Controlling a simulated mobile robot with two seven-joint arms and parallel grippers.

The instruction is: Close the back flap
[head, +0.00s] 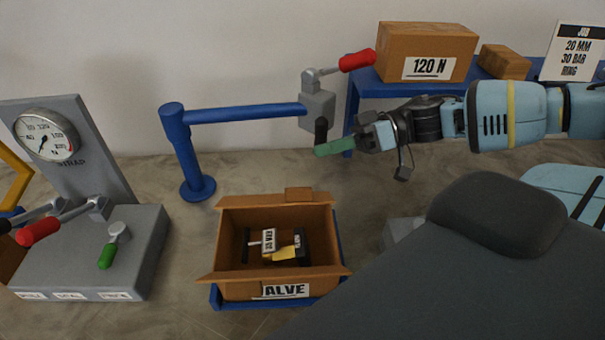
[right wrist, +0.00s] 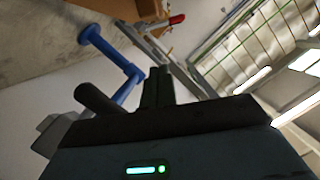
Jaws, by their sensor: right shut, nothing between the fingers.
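The front edge flares outward above a label reading "ALVE". My right gripper (head: 335,147) is shut and empty, above and behind the carton's right back corner, well apart from it. Its green fingers (right wrist: 157,88) are together in the right wrist view. My left gripper is not in view.
A blue post with an arm (head: 185,150) carries a grey block (head: 318,105) with red and black handles, close to my right fingers. A grey gauge stand (head: 90,250) is left. A blue table (head: 400,91) with a "120 N" box (head: 427,45) is behind.

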